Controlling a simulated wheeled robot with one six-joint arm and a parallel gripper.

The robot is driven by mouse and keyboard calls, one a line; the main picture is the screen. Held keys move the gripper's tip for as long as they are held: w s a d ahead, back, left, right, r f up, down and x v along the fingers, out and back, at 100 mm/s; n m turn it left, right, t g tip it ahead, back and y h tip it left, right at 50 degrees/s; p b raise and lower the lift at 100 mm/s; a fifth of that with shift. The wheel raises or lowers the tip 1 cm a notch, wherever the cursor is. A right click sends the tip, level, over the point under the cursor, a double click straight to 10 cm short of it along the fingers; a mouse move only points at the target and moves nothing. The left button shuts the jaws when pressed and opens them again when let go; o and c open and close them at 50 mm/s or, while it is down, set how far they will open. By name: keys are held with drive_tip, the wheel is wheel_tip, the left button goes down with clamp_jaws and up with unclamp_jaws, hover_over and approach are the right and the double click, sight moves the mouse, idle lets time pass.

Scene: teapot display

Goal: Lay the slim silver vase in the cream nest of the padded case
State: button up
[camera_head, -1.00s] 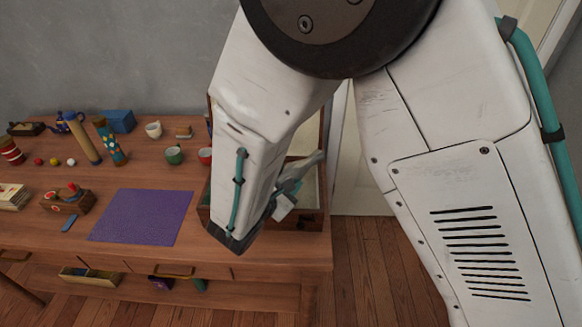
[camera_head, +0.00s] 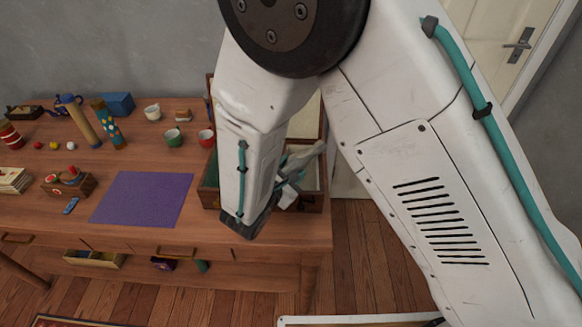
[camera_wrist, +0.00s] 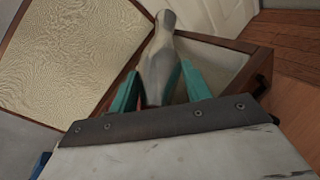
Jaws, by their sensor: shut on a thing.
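The slim silver vase (camera_wrist: 159,50) is held between the two teal fingers of my gripper (camera_wrist: 160,88) in the wrist view. Its narrow end points away, over the open padded case (camera_wrist: 262,62). In the head view the vase (camera_head: 306,154) shows partly behind my wrist, with my gripper (camera_head: 287,182) over the case (camera_head: 312,201) at the table's right end. The case is wooden, and its raised lid (camera_wrist: 75,45) has a cream lining. A pale cream inside part (camera_wrist: 218,62) shows beside the vase. I cannot tell whether the vase touches the case. My arm hides much of it.
A purple mat (camera_head: 142,198) lies left of the case. A red cup (camera_head: 206,138), a green cup (camera_head: 174,138) and a white cup (camera_head: 152,112) stand close behind it. Several other things crowd the table's left. A door (camera_head: 510,50) is at the right.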

drive_tip(key=o, duration=1.1)
drive_tip(key=shift+f, duration=0.1)
